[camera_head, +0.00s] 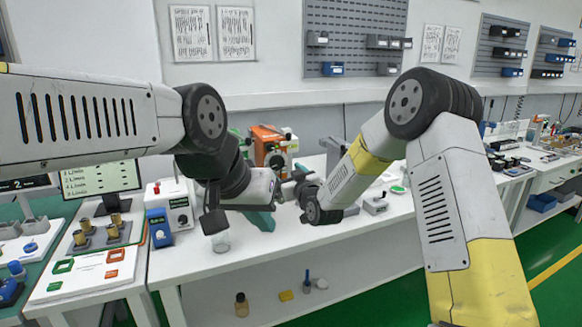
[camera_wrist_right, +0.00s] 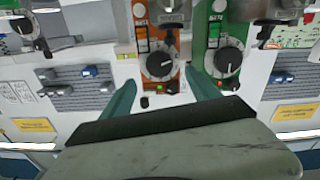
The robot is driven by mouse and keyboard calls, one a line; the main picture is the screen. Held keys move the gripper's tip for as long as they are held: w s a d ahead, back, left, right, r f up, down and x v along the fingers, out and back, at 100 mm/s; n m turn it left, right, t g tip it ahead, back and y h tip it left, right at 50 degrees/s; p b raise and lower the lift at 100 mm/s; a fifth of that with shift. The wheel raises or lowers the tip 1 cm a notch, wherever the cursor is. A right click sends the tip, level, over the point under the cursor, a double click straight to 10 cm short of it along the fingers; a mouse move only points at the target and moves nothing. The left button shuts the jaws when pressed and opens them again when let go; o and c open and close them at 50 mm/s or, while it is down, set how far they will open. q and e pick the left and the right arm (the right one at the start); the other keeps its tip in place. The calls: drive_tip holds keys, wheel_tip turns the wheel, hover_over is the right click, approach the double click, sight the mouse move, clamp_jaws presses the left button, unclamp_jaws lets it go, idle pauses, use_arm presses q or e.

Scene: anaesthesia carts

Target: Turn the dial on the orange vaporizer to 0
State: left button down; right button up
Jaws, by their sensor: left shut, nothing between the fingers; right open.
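The orange vaporizer (camera_head: 266,140) stands at the back of the white bench, partly hidden by my arms. In the right wrist view, which looks upside down, the orange vaporizer (camera_wrist_right: 144,42) shows its black round dial (camera_wrist_right: 160,66). The dial has a pale mark, but its setting is too small to read. My right gripper (camera_wrist_right: 161,76) is open, with its teal fingers on either side of the dial in this view. I cannot tell whether they touch it. My left gripper (camera_head: 262,220) is shut and empty, low over the bench in front of the vaporizer.
A green vaporizer (camera_wrist_right: 222,50) with a similar dial stands beside the orange one. A white device (camera_head: 178,205), a blue device (camera_head: 159,228) and a clear jar (camera_head: 221,241) are at the left of the bench. The bench front (camera_head: 330,240) is mostly clear.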

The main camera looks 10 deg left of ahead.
sight(278, 163)
drive_tip(key=x, duration=0.7)
drive_tip(key=shift+w+a, duration=0.1)
drive_tip(key=shift+w, duration=0.1)
drive_tip(key=c, duration=1.4)
